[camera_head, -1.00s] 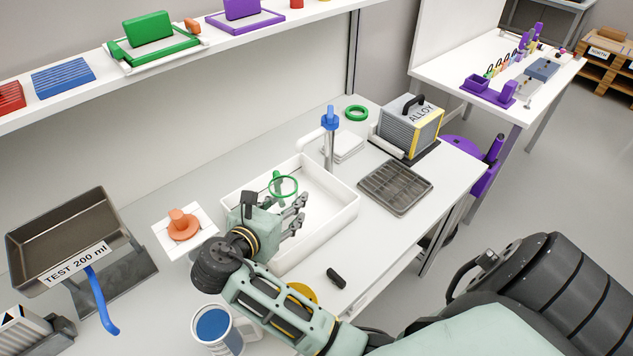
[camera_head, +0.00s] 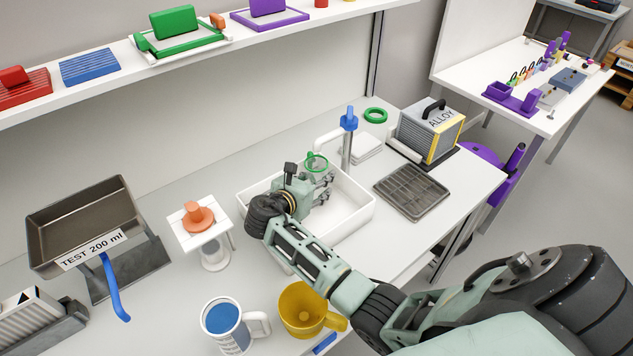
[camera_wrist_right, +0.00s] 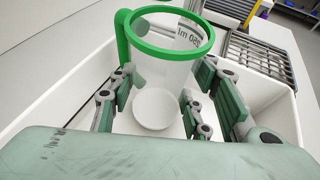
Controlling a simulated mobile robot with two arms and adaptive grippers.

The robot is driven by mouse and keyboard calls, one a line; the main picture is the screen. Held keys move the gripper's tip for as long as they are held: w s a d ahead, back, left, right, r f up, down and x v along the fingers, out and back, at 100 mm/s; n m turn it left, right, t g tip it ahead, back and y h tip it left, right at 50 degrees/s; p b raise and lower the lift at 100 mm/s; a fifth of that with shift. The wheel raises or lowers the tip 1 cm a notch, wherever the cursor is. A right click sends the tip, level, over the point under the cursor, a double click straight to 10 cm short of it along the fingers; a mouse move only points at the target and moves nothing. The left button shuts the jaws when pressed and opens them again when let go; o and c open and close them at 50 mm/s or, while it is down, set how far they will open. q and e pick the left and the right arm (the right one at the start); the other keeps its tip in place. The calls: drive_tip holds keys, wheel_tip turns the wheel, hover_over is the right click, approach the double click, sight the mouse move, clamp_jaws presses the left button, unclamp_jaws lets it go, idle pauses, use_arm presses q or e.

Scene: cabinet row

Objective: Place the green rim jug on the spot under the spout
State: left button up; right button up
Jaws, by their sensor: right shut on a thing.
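The green rim jug (camera_head: 316,163) is a clear jug with a green rim and handle. The right wrist view shows its rim (camera_wrist_right: 138,46), printed marks and pale round bottom. My right gripper (camera_head: 322,187) is shut on its body, with fingers on both sides. The jug is upright inside the white basin (camera_head: 358,212), and its rim is close to the end of the white spout (camera_head: 328,137) on the blue-topped tap. Whether its base touches the basin floor cannot be told. The spot under the spout is hidden. My left gripper is not in view.
A dark drain grid (camera_head: 412,190) and the ALLOY box (camera_head: 430,128) stand right of the basin. A white stand with an orange piece (camera_head: 199,217) is left. A blue-filled mug (camera_head: 226,325) and a yellow mug (camera_head: 306,308) stand at the front.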

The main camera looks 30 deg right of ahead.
drive_tip(key=shift+w+d+f, duration=0.45)
drive_tip(key=shift+w+f, duration=0.1)
drive_tip(key=shift+f, duration=0.15)
drive_tip(key=shift+s, duration=0.1)
drive_tip(key=o, duration=1.3)
drive_tip(key=shift+f, duration=0.15)
drive_tip(key=shift+a+r, duration=0.15)
drive_tip(key=shift+r, duration=0.05)
drive_tip(key=v, duration=1.2)
drive_tip(key=shift+r, duration=0.1)
